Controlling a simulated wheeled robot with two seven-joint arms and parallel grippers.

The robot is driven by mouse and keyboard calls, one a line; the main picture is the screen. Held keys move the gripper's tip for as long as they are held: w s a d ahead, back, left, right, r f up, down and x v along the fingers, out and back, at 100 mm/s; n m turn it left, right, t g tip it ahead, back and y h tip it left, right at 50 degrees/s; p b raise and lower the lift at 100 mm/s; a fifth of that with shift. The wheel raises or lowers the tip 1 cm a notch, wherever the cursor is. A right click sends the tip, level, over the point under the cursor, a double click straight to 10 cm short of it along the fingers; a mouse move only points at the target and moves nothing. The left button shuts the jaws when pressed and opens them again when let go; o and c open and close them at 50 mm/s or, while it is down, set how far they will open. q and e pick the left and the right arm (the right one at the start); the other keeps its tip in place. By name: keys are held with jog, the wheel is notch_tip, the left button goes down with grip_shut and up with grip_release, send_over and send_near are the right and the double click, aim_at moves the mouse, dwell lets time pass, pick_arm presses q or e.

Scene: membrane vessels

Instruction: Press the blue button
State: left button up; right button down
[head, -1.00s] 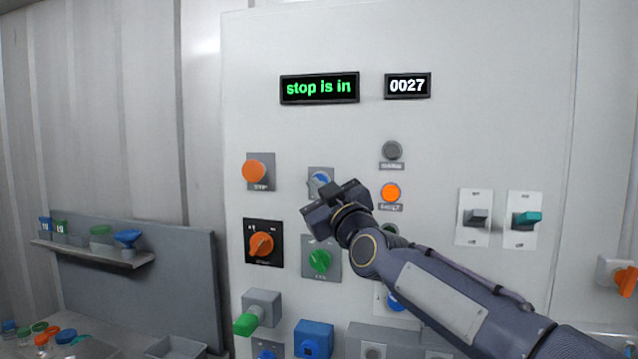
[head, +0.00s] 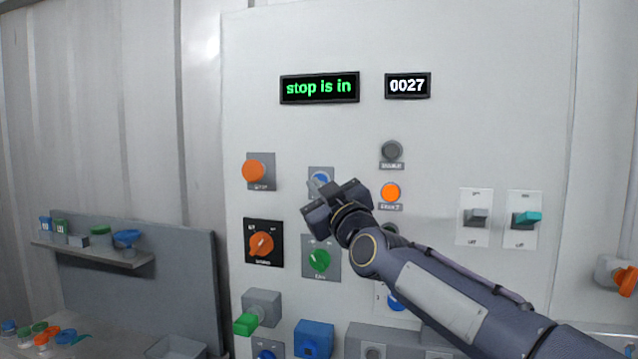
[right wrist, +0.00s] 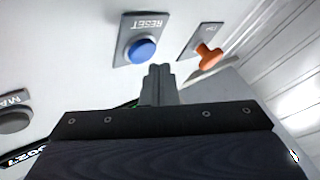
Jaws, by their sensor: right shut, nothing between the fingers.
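The blue button (head: 321,177) sits on a small grey plate on the white panel, and my right gripper partly covers it in the head view. In the right wrist view the blue button (right wrist: 142,50) is round, on a plate marked RESET. My right gripper (head: 317,187) is shut and empty, pointing at the panel close to the button. In the right wrist view its closed fingertips (right wrist: 159,68) appear just below and right of the button. I see no clear contact, and the exact gap cannot be told. My left gripper is not in view.
An orange mushroom button (head: 254,171) is left of the blue button. An orange rotary switch (head: 262,244) and a green knob (head: 319,260) are below. A lit orange lamp (head: 391,192) is to the right. The display (head: 319,88) reads "stop is in"; the counter (head: 407,86) reads 0027.

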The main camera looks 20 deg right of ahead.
jog(key=shift+w+d, duration=0.25)
jog(key=shift+w, duration=0.1)
jog(key=shift+w+d+b, duration=0.25)
jog(key=shift+w+b, duration=0.1)
jog(key=shift+b, duration=0.35)
dwell(0.4)
jog(key=shift+s+a+p, duration=0.45)
jog(key=shift+s+p, duration=0.25)
jog(key=shift+p, duration=0.15)
